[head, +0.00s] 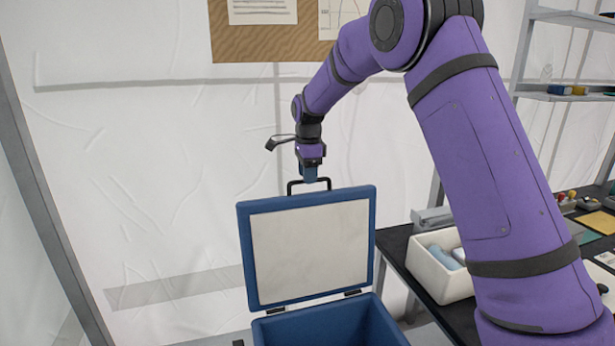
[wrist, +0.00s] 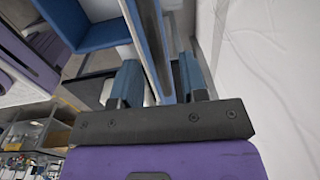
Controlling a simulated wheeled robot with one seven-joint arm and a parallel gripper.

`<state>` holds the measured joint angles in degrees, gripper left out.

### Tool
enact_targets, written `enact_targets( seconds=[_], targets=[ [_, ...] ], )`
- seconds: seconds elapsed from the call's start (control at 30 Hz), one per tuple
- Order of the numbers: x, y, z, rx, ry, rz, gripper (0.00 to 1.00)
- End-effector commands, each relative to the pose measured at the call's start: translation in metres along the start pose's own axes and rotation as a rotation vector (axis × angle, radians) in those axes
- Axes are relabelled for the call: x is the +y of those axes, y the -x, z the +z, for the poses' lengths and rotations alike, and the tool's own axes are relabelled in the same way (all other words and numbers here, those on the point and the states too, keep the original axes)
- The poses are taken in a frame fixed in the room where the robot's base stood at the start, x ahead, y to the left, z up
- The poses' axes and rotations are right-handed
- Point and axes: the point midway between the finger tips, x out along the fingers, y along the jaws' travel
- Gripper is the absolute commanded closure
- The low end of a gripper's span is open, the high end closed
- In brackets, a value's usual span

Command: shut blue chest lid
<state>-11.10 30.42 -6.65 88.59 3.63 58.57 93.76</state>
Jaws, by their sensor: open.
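The blue chest (head: 372,322) is at the bottom centre of the head view, with its lid (head: 308,252) standing open, nearly upright. The lid's inner face has a pale panel, and dark hinges join it to the chest. Whether either finger touches the lid is unclear. The chest's blue interior (wrist: 85,32) also shows there.
A dark table (head: 398,250) stands right of the chest, with a white bin (head: 440,275) of pale blue items near its edge. A white tent wall (head: 150,180) is close behind the lid. A grey pole (head: 50,200) stands at left.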

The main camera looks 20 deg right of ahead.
Motion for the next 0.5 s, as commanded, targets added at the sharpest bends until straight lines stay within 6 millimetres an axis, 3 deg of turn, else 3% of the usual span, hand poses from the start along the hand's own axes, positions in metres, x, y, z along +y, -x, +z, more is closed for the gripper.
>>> enact_targets(
  seconds=[0.4,0.43,0.5],
  targets=[
    [0.0003,-0.0093,0.0000,0.000,0.000,0.000,0.60],
    [0.0003,-0.0092,0.0000,0.000,0.000,0.000,0.62],
    [0.0003,-0.0091,0.0001,0.000,0.000,0.000,0.78]
  ],
)
